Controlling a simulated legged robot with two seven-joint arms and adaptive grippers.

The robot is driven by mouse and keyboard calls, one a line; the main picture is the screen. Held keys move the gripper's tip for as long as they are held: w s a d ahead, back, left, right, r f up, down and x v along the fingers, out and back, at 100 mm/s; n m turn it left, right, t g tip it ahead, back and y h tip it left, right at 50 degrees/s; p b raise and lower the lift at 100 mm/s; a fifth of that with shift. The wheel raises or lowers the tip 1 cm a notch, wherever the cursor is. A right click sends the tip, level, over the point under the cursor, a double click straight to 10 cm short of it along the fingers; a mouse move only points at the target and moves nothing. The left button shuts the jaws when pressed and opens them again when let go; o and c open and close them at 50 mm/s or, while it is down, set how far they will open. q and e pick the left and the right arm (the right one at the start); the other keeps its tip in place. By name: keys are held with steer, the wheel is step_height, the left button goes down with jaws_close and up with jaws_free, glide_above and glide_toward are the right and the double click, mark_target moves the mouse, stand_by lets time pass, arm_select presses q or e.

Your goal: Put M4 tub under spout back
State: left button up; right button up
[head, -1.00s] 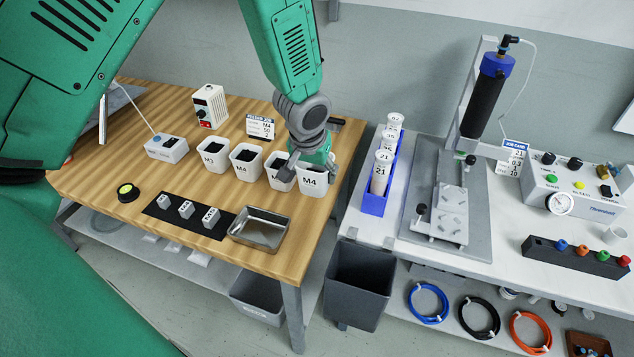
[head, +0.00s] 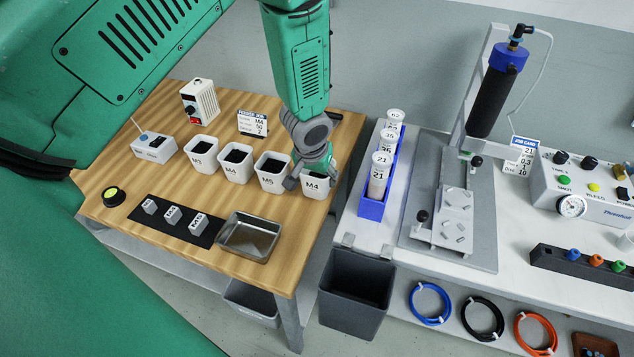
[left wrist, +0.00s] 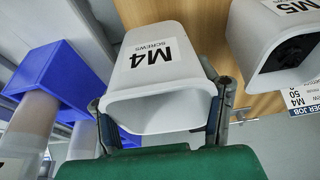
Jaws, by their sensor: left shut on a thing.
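My left gripper (head: 314,172) points down at the right end of the tub row and is shut on a white tub labelled M4 (head: 317,187). In the left wrist view the held M4 tub (left wrist: 155,60) sits between the two fingers, its mouth toward the camera; its visible inside is pale with no screws showing. Another white M4 tub (head: 235,170) with dark contents stands in the row on the wooden table. I cannot tell whether the held tub touches the table. No spout can be clearly made out. My right gripper is not in view.
Tubs M5 (head: 270,180) and M3 (head: 201,157) stand left of the held tub. A job card (head: 252,124) stands behind. A metal tray (head: 249,236) lies in front. A blue rack (head: 371,208) stands on the white bench across the gap, above a grey bin (head: 355,295).

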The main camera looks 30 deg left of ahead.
mark_target(307, 188)
arm_select(q)
steer(key=shift+s+f, duration=0.1)
steer(key=shift+f, duration=0.7)
steer(key=shift+a+f, duration=0.2)
steer(key=shift+f, duration=0.15)
steer(key=shift+a+f, duration=0.1)
steer(key=shift+a, duration=0.45)
steer(key=o, duration=1.6)
steer(key=shift+a, duration=0.15)
steer(key=shift+o, duration=0.2)
steer(key=shift+d, duration=0.3)
steer(key=shift+d+r, duration=0.2)
steer(key=shift+r, duration=0.1)
steer(key=v, duration=1)
steer(key=shift+s+a+r+p, duration=0.1)
steer(key=shift+a+p, duration=0.25)
steer(key=shift+p, duration=0.05)
steer(key=shift+s+d+r, duration=0.15)
steer(key=shift+d+r, duration=0.05)
steer(key=shift+r, duration=0.35)
steer(key=shift+d+r, duration=0.1)
steer(key=shift+d, duration=0.2)
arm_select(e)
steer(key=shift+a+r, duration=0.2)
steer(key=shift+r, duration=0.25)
arm_select(q)
steer(key=shift+a, duration=0.3)
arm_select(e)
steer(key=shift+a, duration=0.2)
